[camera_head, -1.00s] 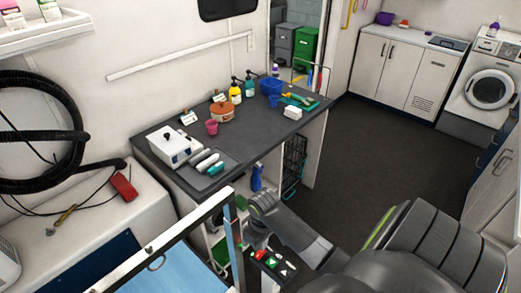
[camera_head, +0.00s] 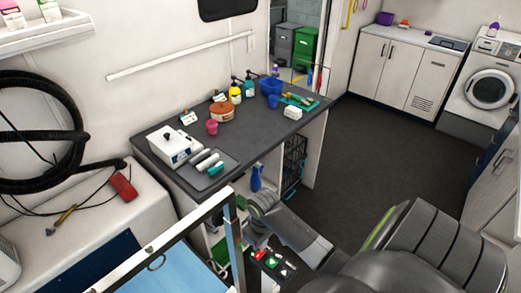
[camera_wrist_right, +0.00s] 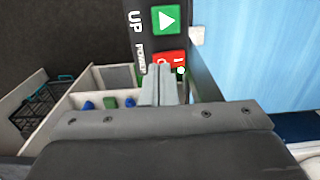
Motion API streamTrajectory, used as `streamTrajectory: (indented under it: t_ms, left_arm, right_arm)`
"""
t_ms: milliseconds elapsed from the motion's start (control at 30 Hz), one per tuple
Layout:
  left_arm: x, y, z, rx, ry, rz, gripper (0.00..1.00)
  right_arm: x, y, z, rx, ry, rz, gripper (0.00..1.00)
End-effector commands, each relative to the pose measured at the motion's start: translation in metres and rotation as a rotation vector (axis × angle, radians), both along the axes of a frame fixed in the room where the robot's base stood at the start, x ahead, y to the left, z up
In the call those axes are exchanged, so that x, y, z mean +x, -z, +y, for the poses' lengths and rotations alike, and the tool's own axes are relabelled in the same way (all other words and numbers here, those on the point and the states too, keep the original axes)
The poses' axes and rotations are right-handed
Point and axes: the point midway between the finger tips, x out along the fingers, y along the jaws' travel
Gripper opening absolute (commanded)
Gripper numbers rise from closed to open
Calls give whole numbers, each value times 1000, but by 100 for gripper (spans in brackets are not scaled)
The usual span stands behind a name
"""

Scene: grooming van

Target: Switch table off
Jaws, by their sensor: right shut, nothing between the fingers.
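The grooming table (camera_head: 165,272) has a blue top at the lower left of the head view. Its dark control panel (camera_head: 271,264) with red, green and white marks hangs by the table's edge. In the right wrist view, the panel shows a green UP button (camera_wrist_right: 166,19) and a red power switch (camera_wrist_right: 171,58). My right gripper (camera_wrist_right: 160,70) is shut and empty. Its fingertips overlap the lower left of the red switch in that view; I cannot tell whether they touch it. My left gripper is not in view.
A dark-topped counter (camera_head: 260,142) with bottles, a white box and tools stands behind the panel. A metal post (camera_head: 233,250) rises beside the panel. The blue curtain-like surface (camera_wrist_right: 250,50) is right of the panel in the wrist view. Dark floor (camera_head: 390,150) is clear.

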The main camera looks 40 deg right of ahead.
Motion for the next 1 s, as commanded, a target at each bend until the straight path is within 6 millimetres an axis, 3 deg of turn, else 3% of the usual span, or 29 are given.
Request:
streamTrajectory:
  t_ms: [1000]
  left_arm:
    - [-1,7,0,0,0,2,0]
  right_arm:
    - [0,16,0,1,0,1,0]
